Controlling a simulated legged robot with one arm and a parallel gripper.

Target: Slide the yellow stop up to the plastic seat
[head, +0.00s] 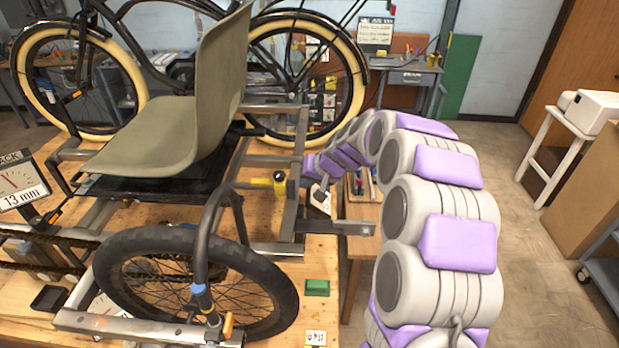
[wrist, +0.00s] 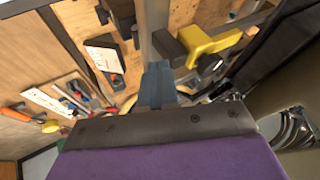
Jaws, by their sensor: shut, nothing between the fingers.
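The yellow stop (head: 279,183) sits on the grey metal rail right of the olive plastic seat (head: 150,140), with a gap between them. In the wrist view the yellow stop (wrist: 212,42) is at upper right, with a dark block at its left end. The seat's olive surface (wrist: 298,105) shows at the right edge there. My gripper (wrist: 157,75) is shut and empty, its fingers over the metal bar, left of and below the stop in that view. In the head view, my arm's end is behind the upright frame post, and its fingertips are hidden.
A black wheel (head: 195,283) and curved tube (head: 212,215) stand in front of the rail. Tools (wrist: 70,100) lie left in the wrist view. A bicycle (head: 300,60) stands behind the seat.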

